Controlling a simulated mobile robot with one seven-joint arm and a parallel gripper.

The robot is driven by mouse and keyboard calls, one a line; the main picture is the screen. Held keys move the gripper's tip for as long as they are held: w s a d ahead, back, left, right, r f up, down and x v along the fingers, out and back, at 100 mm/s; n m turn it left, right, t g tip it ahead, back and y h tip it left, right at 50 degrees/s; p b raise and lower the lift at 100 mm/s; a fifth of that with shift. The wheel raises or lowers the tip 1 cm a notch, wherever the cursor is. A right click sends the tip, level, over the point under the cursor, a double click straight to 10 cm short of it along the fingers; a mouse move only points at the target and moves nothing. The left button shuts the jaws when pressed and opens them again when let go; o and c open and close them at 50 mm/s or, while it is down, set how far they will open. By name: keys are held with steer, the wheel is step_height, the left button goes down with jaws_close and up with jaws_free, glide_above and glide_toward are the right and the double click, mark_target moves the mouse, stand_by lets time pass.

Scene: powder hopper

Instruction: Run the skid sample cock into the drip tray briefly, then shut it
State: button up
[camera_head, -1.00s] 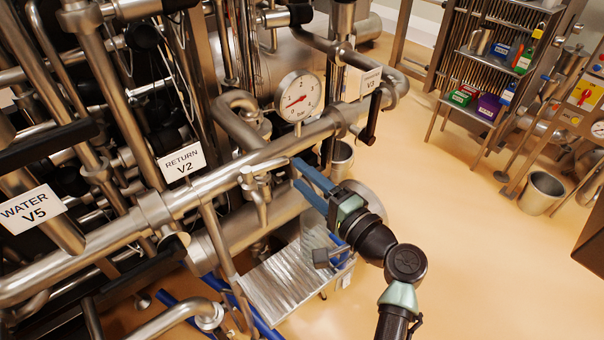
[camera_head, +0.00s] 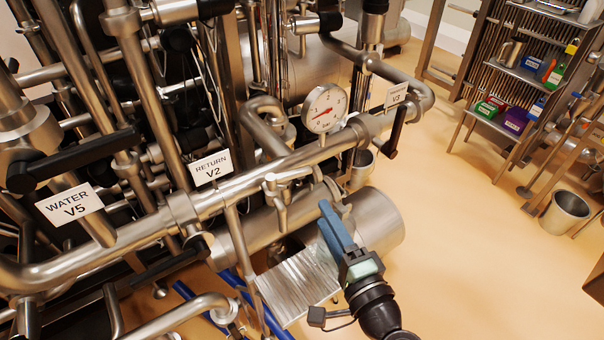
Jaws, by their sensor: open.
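The sample cock (camera_head: 280,195) is a small metal tap on the front of the long pipe, between the V2 label and the gauge. Its handle lies roughly along the pipe and its spout points down. No liquid stream shows at the spout. The drip tray (camera_head: 290,288) is a shiny, ridged metal surface below it, partly hidden by my gripper. My gripper (camera_head: 329,212) has blue fingers, open and empty, to the right of the cock and apart from it. The fingers overlap in this view, so the gap between them is hard to see.
A dial gauge (camera_head: 325,108) stands above the pipe. Black valve handles include V5 (camera_head: 75,160) at left and V3 (camera_head: 394,132) at right. Blue rails (camera_head: 262,318) run beside the tray. A shelf rack (camera_head: 520,75) and bucket (camera_head: 566,212) stand at right. Open floor (camera_head: 460,240) lies between.

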mark_target(301, 176)
steer(key=p+x, duration=0.2)
steer(key=x, duration=0.9)
steer(key=shift+w+a, duration=0.15)
steer(key=shift+w, duration=0.2)
jaws_close()
stand_by(0.9)
